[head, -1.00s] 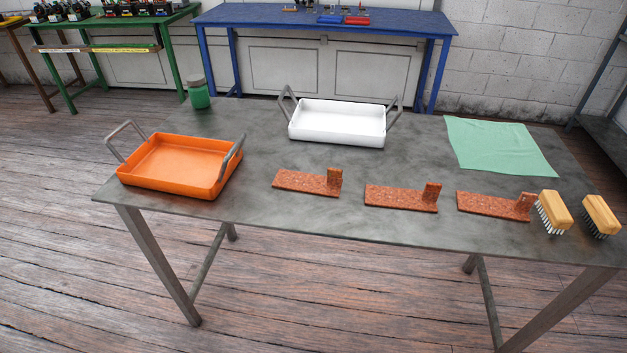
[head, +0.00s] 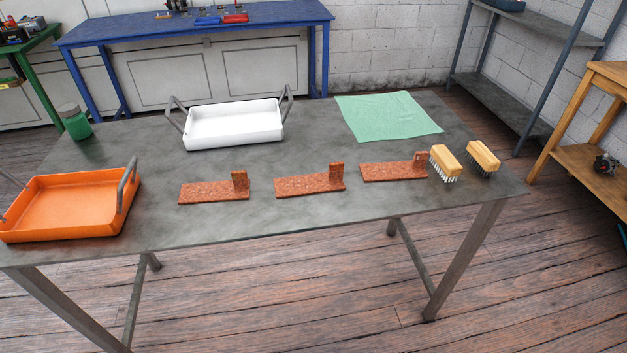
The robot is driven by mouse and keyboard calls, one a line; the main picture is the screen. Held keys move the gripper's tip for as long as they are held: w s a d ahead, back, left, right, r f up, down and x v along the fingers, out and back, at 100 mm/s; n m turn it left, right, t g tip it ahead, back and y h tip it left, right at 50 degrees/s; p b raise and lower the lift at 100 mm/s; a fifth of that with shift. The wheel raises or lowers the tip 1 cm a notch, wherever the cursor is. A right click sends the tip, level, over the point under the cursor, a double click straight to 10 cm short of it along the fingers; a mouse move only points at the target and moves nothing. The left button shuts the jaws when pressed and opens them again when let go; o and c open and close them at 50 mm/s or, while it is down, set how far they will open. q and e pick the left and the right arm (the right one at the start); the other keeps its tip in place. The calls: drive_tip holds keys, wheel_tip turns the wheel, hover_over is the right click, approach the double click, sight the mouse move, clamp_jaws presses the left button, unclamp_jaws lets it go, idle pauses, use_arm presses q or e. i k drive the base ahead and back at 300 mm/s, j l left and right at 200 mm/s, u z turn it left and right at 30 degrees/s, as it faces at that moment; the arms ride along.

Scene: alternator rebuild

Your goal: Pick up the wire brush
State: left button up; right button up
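Two brushes with wooden backs lie side by side near the right end of the grey table. The left brush (head: 445,162) has pale bristles. The right brush (head: 482,157) has darker, grey bristles. Both rest tilted, with their bristles toward the front. I cannot tell for sure from this distance which one is the wire brush. Neither of my grippers shows in the head view.
A shelf (head: 510,100) and wooden stand (head: 590,160) are at right.

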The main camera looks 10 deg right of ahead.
sight(489, 162)
drive_tip(key=z, duration=1.35)
